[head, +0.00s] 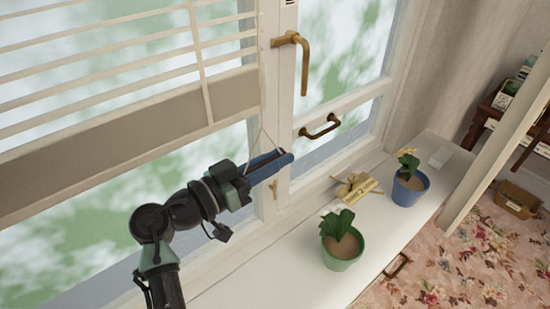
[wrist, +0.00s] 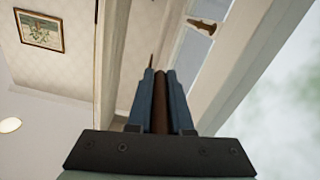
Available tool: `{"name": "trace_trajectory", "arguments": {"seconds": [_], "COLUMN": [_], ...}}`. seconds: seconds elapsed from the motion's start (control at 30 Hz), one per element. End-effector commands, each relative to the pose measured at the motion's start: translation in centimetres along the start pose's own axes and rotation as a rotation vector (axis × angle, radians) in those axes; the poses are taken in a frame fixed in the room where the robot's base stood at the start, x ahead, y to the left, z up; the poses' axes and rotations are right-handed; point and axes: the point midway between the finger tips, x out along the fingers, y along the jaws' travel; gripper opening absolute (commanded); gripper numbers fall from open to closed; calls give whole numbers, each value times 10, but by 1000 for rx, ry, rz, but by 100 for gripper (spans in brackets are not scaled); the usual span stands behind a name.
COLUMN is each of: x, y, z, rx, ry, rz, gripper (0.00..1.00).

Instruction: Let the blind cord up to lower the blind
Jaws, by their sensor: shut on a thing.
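The blind (head: 150,125) hangs at the left in the head view, with pale slats above a broad brown-grey bottom band. Its bottom edge is above my gripper, and window glass shows below it. The thin pale blind cord (head: 263,112) runs down beside the blind's right edge to my gripper (head: 284,160). My gripper's blue fingers are shut on a slim brown piece at the cord's lower end. In the wrist view this brown piece (wrist: 160,105) lies between the fingers. Its far end and the cord's top are hard to make out.
A brass window handle (head: 300,45) and a dark pull handle (head: 320,127) are near my gripper. A small brass fitting (head: 274,188) is on the frame below.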

Motion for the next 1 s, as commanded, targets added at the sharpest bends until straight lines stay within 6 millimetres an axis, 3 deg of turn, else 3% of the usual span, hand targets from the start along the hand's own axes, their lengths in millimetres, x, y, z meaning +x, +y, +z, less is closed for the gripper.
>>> {"name": "trace_trajectory", "arguments": {"seconds": [0.2,0.37,0.8,1.0], "x": [0,0,0,0], "y": [0,4,27,35], "z": [-1,-20,-134,-174], "rx": [-1,4,8,5], "ry": [0,2,5,5], "rz": [0,0,0,0], "gripper": [0,0,0,0]}}
